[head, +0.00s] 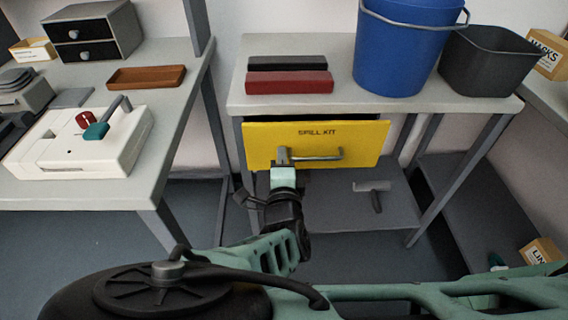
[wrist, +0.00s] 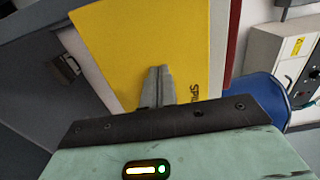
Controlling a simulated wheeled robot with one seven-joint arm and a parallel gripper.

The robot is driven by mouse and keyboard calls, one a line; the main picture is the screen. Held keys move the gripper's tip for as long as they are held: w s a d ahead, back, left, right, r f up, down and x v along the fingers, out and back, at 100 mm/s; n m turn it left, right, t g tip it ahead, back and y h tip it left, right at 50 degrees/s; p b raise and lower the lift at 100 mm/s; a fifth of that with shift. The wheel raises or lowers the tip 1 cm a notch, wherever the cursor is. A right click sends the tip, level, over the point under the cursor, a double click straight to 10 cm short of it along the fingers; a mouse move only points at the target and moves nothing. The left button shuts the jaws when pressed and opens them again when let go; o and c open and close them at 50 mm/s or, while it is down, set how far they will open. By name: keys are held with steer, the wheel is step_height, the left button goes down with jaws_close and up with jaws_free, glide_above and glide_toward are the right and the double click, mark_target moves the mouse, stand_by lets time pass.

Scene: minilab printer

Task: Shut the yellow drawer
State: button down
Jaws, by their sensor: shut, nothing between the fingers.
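The yellow drawer (head: 358,135), marked "SPILL KIT", is under the top of the middle table. A dark gap shows along its top edge, so it seems a little open. It has a grey bar handle (head: 318,157). My gripper (head: 283,155) is shut and empty, at the drawer front by the handle's left end. In the wrist view the closed fingers (wrist: 158,72) point at the yellow front (wrist: 150,45). I cannot tell whether they touch it. The handle does not show in the wrist view.
On the table (head: 300,104) stand a dark red box (head: 288,84), a black box (head: 287,63), a blue bucket (head: 405,50) and a dark grey bin (head: 488,60). A left table holds a white device (head: 80,150). A lower shelf (head: 340,210) lies beneath the drawer.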

mark_target(281, 141)
steer(key=shift+w, duration=0.35)
steer(key=shift+w+d+r+p, duration=0.1)
steer(key=shift+w+p, duration=0.9)
steer(key=shift+w, duration=1.35)
steer(key=shift+r, duration=0.1)
